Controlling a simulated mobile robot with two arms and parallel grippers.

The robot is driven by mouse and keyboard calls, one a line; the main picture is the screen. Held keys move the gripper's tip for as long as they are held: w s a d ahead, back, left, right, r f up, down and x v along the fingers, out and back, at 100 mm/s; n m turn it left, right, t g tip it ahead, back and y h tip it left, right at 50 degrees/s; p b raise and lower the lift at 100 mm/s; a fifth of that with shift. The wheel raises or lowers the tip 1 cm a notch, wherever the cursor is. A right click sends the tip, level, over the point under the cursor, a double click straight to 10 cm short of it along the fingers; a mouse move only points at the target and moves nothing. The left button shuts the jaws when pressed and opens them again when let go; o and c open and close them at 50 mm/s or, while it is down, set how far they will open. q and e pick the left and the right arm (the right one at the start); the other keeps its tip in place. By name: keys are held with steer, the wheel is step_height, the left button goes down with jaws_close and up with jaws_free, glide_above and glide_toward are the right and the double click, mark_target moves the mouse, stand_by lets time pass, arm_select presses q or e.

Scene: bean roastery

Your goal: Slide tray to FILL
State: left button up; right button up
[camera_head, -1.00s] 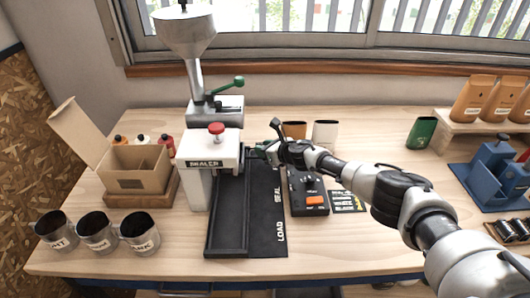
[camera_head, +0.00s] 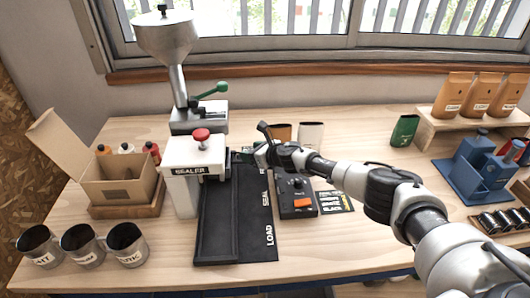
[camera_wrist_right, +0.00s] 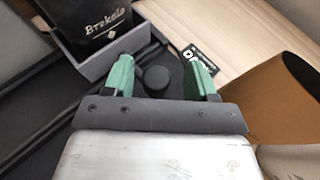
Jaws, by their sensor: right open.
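A grey tray (camera_wrist_right: 108,66) holds a dark bag lettered "Brekelo" (camera_wrist_right: 95,25) in the right wrist view. A round black knob (camera_wrist_right: 156,77) sits beside the tray. My right gripper (camera_wrist_right: 160,74) is open, its green fingers on either side of the knob with gaps visible; whether either touches it I cannot tell. In the head view my right gripper (camera_head: 250,155) is at the far end of the black track (camera_head: 221,230), just right of the white sealer (camera_head: 192,172). The track's side strip reads LOAD near and SEAL farther back; the gripper hides the far part. My left gripper is out of view.
The grinder-like machine with a hopper (camera_head: 166,38) stands behind the sealer. A black control box (camera_head: 296,205) with an orange button sits right of the track. An orange-brown cup (camera_head: 280,132) and a white cup (camera_head: 310,135) stand behind my right arm. Mugs (camera_head: 83,245) stand front left.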

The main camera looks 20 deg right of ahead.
steer(key=shift+p+v, duration=0.85)
steer(key=shift+v, duration=4.05)
